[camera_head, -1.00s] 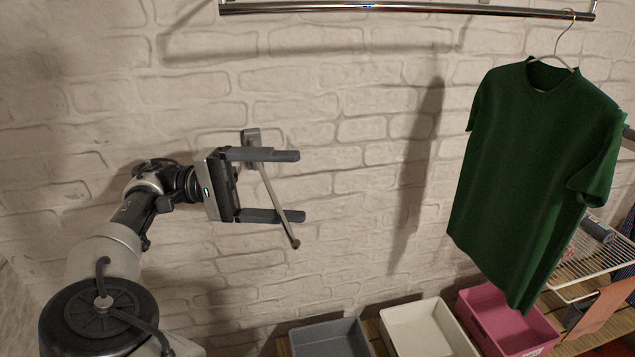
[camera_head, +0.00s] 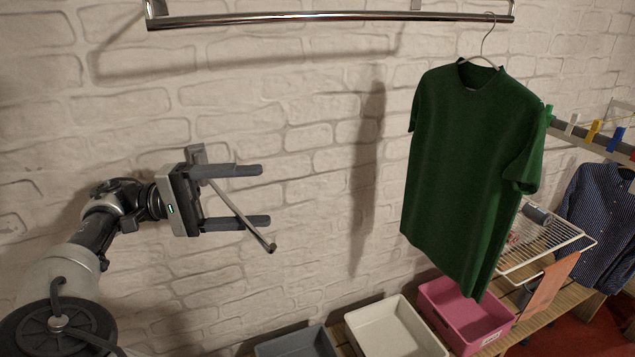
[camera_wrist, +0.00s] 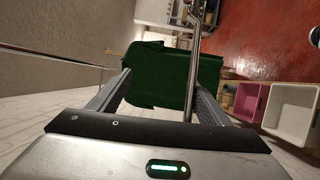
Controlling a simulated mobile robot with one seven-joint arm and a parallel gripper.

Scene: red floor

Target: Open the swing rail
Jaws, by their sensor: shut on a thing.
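The swing rail (camera_head: 238,213) is a thin metal rod on a grey wall bracket (camera_head: 197,152). It slants down to the right in the head view, away from the wall, with a small knob at its free end. In the wrist view the rail (camera_wrist: 194,60) runs lengthwise along the right finger of my gripper (camera_wrist: 165,85). The exact contact is hard to see.
A chrome clothes bar (camera_head: 330,19) runs along the top of the white brick wall. A green T-shirt (camera_head: 465,160) hangs from it at right. Below stand a grey bin (camera_head: 297,345), a white bin (camera_head: 395,330), a pink bin (camera_head: 465,315) and a wire rack (camera_head: 540,245).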

